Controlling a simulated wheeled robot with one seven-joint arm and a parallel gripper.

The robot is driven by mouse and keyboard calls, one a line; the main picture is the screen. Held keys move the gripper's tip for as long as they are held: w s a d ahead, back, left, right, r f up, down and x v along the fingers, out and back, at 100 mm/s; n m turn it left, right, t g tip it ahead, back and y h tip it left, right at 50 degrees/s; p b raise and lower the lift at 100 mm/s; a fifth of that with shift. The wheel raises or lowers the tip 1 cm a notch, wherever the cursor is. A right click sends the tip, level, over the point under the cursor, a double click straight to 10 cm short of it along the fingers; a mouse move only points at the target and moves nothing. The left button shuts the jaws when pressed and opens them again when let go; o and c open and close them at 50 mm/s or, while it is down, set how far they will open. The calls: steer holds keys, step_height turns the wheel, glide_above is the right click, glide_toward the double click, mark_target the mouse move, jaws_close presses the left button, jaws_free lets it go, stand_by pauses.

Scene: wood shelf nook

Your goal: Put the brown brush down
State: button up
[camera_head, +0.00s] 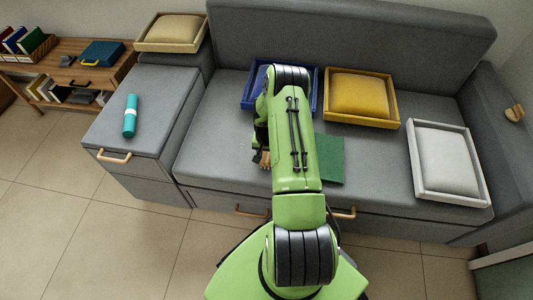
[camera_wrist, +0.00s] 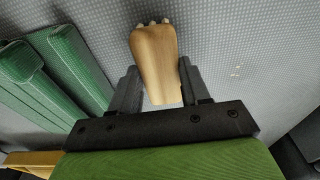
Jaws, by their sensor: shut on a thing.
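The brown brush (camera_wrist: 155,60) is a short tan wooden piece with pale bristle tufts at its far end. My gripper (camera_wrist: 158,75) is shut on it, with one dark finger on each side, in the wrist view. In the head view, the brush (camera_head: 265,159) shows just left of my arm, over the grey sofa seat (camera_head: 222,135). I cannot tell whether it touches the seat. My arm hides most of the gripper in the head view.
A green flat item (camera_head: 330,160) lies right of my arm. A blue tray (camera_head: 251,88), a yellow cushion tray (camera_head: 361,98) and a white cushion tray (camera_head: 449,163) sit on the sofa. A teal roll (camera_head: 130,115) lies on the left cabinet. The seat's left part is clear.

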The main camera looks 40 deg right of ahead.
steer(key=shift+f, duration=0.1)
steer(key=o, duration=1.2)
step_height(320, 180, up, 12)
steer(key=a+p, duration=0.1)
steer(key=p, duration=0.3)
step_height(320, 180, up, 12)
steer(key=n+t, duration=0.1)
steer(key=n, duration=0.1)
glide_above(266, 157)
steer(key=w+a, duration=0.2)
steer(key=a, duration=0.2)
steer(key=s+a+r+n+t, duration=0.1)
steer(key=s+a+r+n, duration=0.1)
steer(key=a+r, duration=0.45)
steer(key=s+a+r+n+t, duration=0.15)
steer(key=a+r, duration=0.25)
steer(key=r, duration=0.5)
steer(key=s+a+r+n, duration=0.1)
steer(key=s+a+r, duration=0.1)
steer(key=s, duration=0.3)
steer(key=s+a+r+n+t, duration=0.1)
steer(key=s+a+r+n, duration=0.1)
steer(key=s+a, duration=0.3)
steer(key=s+a+r+n+y, duration=0.1)
steer(key=s+a+r+n, duration=0.1)
steer(key=s, duration=0.5)
steer(key=shift+s+a+r, duration=0.25)
steer(key=shift+a+r, duration=0.4)
steer(key=shift+a, duration=0.05)
